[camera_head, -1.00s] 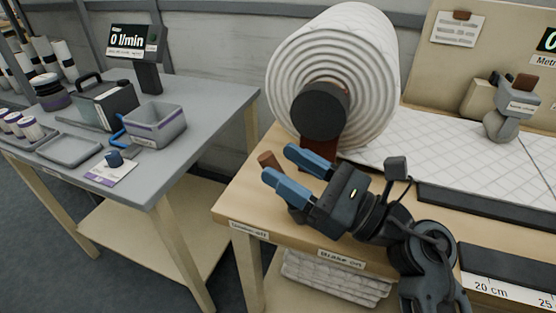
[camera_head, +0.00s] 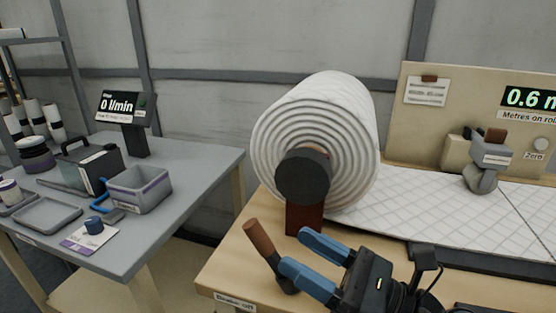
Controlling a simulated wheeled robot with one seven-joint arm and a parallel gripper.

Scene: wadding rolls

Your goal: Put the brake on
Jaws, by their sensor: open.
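The brake lever (camera_head: 258,237) has a brown grip and a dark lower shaft, and stands at the bench's front left. It leans to the left, with its grip end up. The "Brake off" label (camera_head: 235,300) is on the bench edge below it. My gripper (camera_head: 294,250) is open and empty, with two blue fingers pointing left. Its fingertips are just right of the lever's grip; the lower finger appears close to the dark shaft, and I cannot tell whether they touch. The large white wadding roll (camera_head: 330,125) with its dark hub (camera_head: 302,177) is behind the gripper.
The white quilted sheet (camera_head: 440,225) runs right from the roll under a grey clamp-like device (camera_head: 490,155). A display board (camera_head: 430,120) stands behind. A grey side table (camera_head: 160,225) with a bin (camera_head: 140,190) is left, across a gap.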

